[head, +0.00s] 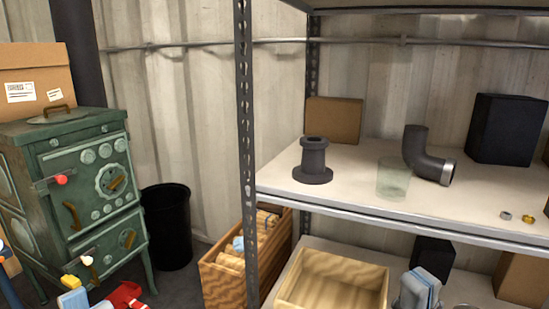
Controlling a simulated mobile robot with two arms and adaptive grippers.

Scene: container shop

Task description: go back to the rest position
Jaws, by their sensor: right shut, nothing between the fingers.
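My right gripper (418,284) shows at the bottom of the head view, right of centre. It is grey and blue, shut and empty. It appears in front of the lower shelf, beside the right end of a pale open wooden box (379,276). The frame's lower edge cuts it off. My left gripper is not in view.
The upper shelf (350,195) holds a dark flanged pipe (313,162), a clear glass (393,180), a dark elbow pipe (425,160) and boxes. A metal post (244,110) stands at its left. A green stove (80,190) and black bin (167,228) are farther left.

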